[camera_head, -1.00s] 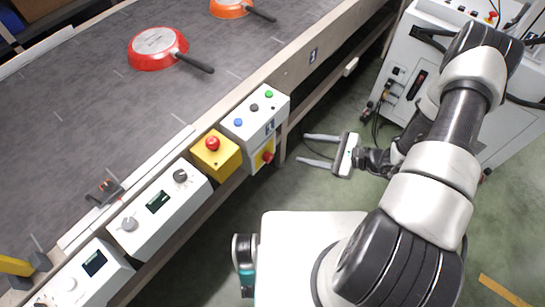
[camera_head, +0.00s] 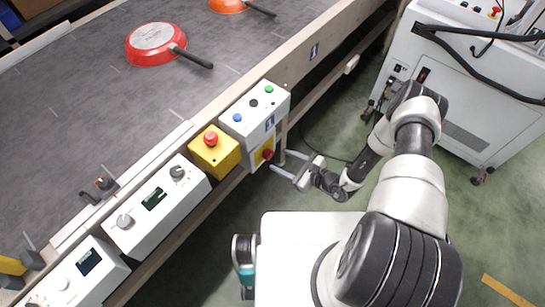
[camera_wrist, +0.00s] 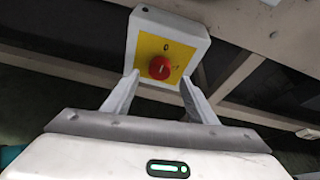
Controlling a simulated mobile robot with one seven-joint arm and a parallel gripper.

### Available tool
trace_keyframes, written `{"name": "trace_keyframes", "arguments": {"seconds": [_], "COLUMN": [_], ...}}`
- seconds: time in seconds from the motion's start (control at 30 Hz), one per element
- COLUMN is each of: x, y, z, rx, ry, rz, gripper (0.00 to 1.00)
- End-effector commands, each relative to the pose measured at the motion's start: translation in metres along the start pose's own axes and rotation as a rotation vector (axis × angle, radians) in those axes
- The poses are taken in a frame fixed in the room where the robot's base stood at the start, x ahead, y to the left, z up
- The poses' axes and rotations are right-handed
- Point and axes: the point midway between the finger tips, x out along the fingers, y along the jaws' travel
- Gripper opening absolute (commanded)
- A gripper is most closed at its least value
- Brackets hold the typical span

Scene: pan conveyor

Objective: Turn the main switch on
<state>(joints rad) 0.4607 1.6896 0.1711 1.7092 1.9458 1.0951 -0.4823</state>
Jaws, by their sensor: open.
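The main switch is a red rotary knob (camera_wrist: 160,67) on a yellow plate (camera_wrist: 149,50) marked 0 and I, on a grey-white box (camera_wrist: 196,38). In the head view the red knob (camera_head: 267,154) shows on the side of the conveyor, below the button box. My gripper (camera_head: 277,161) is open and points at the switch. In the wrist view the two fingers of my gripper (camera_wrist: 162,84) stand left and right of the knob, with the knob between and just beyond their tips. I cannot tell whether they touch it.
A yellow emergency-stop box (camera_head: 214,155) and a button box (camera_head: 256,108) sit on the conveyor edge above. Control boxes (camera_head: 157,205) line the edge at left. Red (camera_head: 151,46) and orange (camera_head: 230,6) pans lie on the belt. A white cabinet (camera_head: 465,95) stands at right.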

Motion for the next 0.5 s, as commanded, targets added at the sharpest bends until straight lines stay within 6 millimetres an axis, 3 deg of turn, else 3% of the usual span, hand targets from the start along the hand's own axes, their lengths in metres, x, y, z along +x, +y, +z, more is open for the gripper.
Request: {"name": "trace_keyframes", "arguments": {"seconds": [0.2,0.5], "x": [0.040,0.058], "y": [0.001,0.001], "z": [-0.001,0.000], "rx": [-0.001,0.001], "ry": [-0.001,0.000], "rz": [0.002,0.001], "gripper": [0.52,0.52]}}
